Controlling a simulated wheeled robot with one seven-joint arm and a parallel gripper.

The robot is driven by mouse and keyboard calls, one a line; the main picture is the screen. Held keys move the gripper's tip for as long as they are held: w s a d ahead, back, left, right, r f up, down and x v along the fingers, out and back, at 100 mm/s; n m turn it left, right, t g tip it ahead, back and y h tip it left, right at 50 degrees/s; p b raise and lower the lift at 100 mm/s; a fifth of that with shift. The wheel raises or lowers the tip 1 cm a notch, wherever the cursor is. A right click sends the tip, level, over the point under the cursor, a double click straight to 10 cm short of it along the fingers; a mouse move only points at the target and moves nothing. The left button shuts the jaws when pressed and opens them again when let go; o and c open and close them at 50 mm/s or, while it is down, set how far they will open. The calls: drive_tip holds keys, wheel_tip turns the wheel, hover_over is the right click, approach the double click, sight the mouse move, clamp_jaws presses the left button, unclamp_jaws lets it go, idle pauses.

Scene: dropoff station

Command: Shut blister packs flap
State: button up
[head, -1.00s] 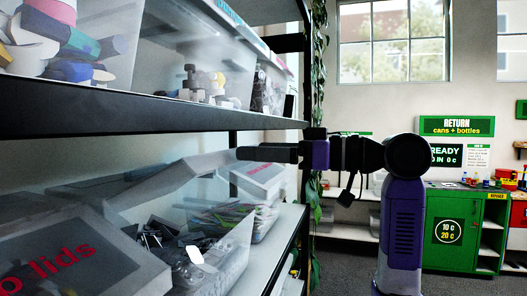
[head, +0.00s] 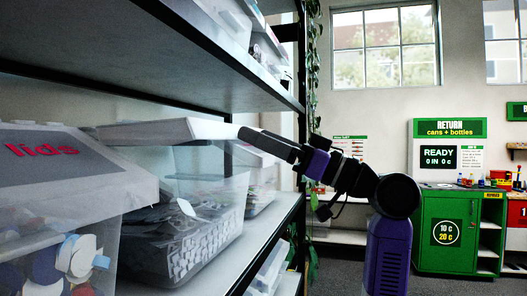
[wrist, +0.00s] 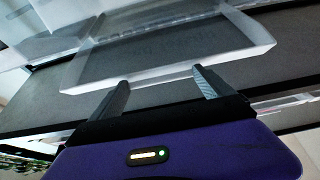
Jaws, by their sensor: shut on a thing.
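The blister packs bin (head: 213,205) is a clear tub of grey-white pieces on the middle shelf in the head view. Its pale flap (head: 170,130) lies over the top, almost level but slightly raised. My gripper (head: 245,134) meets the flap's right end in the head view. In the wrist view, my gripper (wrist: 161,87) has its two fingers at the near rim of the white-edged flap (wrist: 165,70), closed on it. The exact contact between fingers and rim is hard to make out.
A bin marked "lids" (head: 60,190) stands at the near left with its top covered. Another bin (head: 262,185) stands behind. The upper shelf edge (head: 225,60) runs above my gripper. Open floor and a green return station (head: 448,230) lie to the right.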

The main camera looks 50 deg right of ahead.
wheel_tip(320, 180, down, 10)
drive_tip(key=w+a+t+y+b, duration=0.1)
drive_tip(key=w+t+b, duration=0.1)
drive_tip(key=b, duration=1.2)
drive_tip(key=shift+w+t, duration=0.35)
drive_tip(key=shift+t, duration=0.45)
drive_tip(key=shift+w, duration=0.15)
drive_tip(key=o, duration=1.8)
drive_tip(key=shift+f, duration=0.1)
